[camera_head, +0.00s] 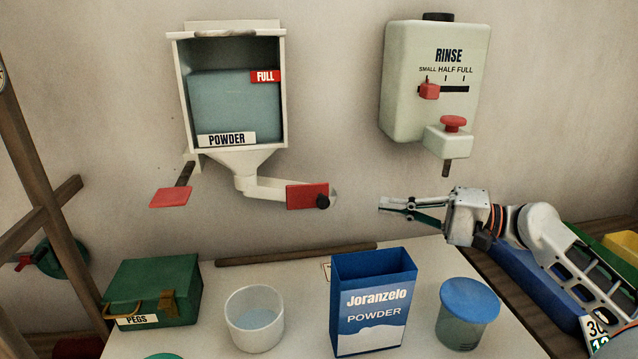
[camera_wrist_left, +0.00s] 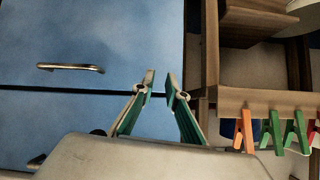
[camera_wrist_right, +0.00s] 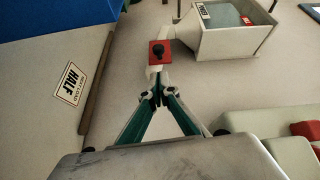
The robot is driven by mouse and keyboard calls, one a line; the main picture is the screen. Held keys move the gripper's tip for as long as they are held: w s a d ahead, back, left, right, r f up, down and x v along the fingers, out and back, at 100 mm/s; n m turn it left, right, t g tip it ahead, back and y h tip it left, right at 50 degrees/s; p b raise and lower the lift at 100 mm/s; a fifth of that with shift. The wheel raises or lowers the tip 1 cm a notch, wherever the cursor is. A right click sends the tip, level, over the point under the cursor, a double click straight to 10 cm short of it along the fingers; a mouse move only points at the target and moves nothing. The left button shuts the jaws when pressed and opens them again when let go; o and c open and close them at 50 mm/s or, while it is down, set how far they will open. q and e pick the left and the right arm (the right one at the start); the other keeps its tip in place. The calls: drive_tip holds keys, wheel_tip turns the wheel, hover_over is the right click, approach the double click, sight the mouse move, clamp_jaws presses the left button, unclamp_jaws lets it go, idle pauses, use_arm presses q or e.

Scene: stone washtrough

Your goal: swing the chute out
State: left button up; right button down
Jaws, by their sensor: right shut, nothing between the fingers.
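The white chute (camera_head: 263,187) comes out under the powder dispenser (camera_head: 236,155) and points right, close along the wall. A red plate with a black knob (camera_head: 322,202) is at its end. The same red plate (camera_wrist_right: 158,52) shows in the right wrist view, straight beyond the fingertips. My right gripper (camera_head: 382,205) is shut and empty, to the right of the knob and apart from it in the head view. My left gripper (camera_wrist_left: 159,76) is outside the head view. Its wrist view shows the fingertips apart, with nothing between them, before blue drawers.
On the worktop (camera_head: 420,275) stand a green pegs box (camera_head: 155,288), a clear cup (camera_head: 254,322), a blue powder box (camera_head: 370,305) and a blue-lidded jar (camera_head: 467,312). A red lever (camera_head: 170,197) hangs left of the chute. The rinse dispenser (camera_head: 432,85) is above my right gripper.

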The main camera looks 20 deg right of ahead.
sight(325, 195)
drive_tip(key=p+x, duration=0.1)
drive_tip(key=x, duration=0.8)
drive_tip(key=shift+w+d+r, duration=0.15)
drive_tip(key=shift+r, duration=0.1)
use_arm(q)
drive_tip(key=shift+w+r, duration=0.15)
drive_tip(key=shift+r, duration=0.25)
use_arm(e)
drive_tip(key=shift+w+a+f, duration=0.1)
drive_tip(key=shift+w+a, duration=0.4)
use_arm(q)
drive_tip(key=shift+d, duration=0.1)
